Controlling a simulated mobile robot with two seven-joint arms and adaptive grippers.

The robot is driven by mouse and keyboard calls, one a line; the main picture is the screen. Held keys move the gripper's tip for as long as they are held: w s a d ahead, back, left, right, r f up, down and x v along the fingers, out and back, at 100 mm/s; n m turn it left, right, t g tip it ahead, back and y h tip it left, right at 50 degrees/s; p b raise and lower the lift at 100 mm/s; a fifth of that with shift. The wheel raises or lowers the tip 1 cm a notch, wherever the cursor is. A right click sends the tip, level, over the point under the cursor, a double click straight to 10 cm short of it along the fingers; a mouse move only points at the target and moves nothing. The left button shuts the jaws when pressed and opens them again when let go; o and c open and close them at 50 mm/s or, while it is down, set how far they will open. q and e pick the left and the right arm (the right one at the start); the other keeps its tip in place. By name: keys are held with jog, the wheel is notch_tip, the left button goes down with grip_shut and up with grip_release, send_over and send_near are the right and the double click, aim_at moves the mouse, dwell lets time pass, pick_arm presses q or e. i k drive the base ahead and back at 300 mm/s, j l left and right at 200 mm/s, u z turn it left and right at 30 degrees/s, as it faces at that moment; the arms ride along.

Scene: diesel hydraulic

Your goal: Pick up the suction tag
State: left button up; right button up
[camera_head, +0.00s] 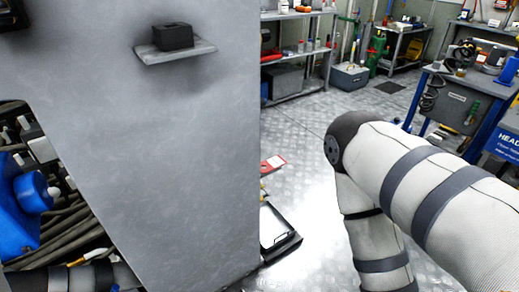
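I cannot make out for sure which thing is the suction tag. A small black block (173,37) sits on a small grey shelf (178,52) fixed to the large grey metal panel (150,150). A small red and white card-like item (272,164) shows just past the panel's right edge, partly hidden by it. My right arm, in a white sleeve with grey bands, bends at the right; its gripper is out of the picture. My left gripper is not in view.
Blue machine parts (30,205) and cables lie at the lower left. A dark-edged tray (284,247) stands beside the panel's right edge. Shelving (298,50), a blue workbench (470,75) and a grey box (349,76) stand behind. Metal floor between is mostly clear.

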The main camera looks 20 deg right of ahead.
aim_at(277, 161)
jog(key=i+l+u, duration=0.3)
jog(key=l, duration=0.35)
jog(key=i+l+u, duration=0.15)
jog(key=l, duration=0.25)
jog(key=i+l+u, duration=0.15)
jog(key=l, duration=0.2)
